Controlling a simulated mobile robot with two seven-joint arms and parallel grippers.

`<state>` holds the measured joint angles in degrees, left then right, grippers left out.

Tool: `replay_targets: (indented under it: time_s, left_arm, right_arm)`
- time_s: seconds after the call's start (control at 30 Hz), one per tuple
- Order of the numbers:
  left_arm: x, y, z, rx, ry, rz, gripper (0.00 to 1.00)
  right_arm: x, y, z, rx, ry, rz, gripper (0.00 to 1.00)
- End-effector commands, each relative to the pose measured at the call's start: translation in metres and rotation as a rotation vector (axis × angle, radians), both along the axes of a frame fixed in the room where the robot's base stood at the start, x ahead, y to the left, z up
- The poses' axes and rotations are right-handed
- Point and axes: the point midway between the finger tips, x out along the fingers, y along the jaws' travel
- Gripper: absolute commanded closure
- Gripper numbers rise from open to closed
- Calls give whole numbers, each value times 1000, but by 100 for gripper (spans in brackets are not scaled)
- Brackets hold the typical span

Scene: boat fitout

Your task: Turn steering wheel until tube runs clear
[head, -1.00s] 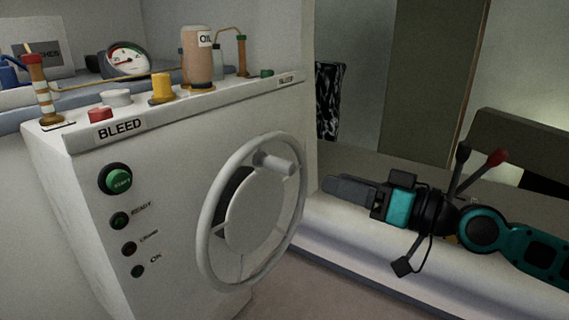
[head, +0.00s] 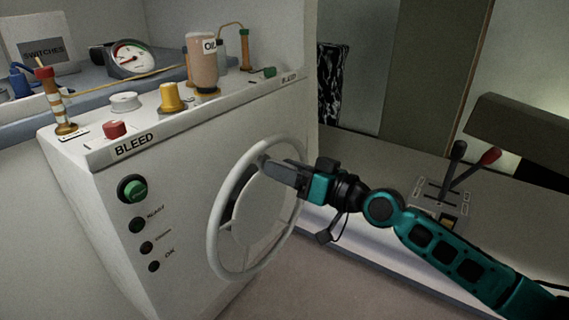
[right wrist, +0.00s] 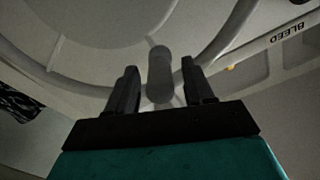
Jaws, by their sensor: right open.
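The white steering wheel (head: 258,217) stands upright on the front of the white console. It has a grey hub disc and a stubby spinner knob near its top. My right gripper (head: 278,170) is at the upper part of the wheel and covers most of the knob in the head view. In the right wrist view the knob (right wrist: 159,72) lies between the two fingers of my gripper (right wrist: 158,85), with gaps on both sides. The fingers are open. My left gripper is out of view.
The console top holds an oil bottle (head: 203,62), a yellow knob (head: 171,97), a red button (head: 115,129) and a white cap (head: 124,102). A green-lit button (head: 132,189) is left of the wheel. Levers (head: 468,165) stand on the right ledge. A gauge (head: 132,57) is behind.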

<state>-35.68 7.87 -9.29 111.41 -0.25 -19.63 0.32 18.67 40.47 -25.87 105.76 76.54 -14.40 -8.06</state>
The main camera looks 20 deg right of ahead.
Motion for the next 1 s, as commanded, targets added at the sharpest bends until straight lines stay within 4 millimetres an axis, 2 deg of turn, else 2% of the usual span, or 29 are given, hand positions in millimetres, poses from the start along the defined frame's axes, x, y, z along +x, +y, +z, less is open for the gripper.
replay_targets:
  time_s: [0.37, 0.9, 1.0]
  left_arm:
    - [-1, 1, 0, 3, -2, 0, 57]
    - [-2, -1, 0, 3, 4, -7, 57]
    - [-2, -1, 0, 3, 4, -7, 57]
  right_arm:
    - [4, 3, -1, -1, 1, 0, 49]
    - [3, 3, 0, -1, 1, 0, 100]
    - [3, 3, 0, -1, 1, 0, 100]
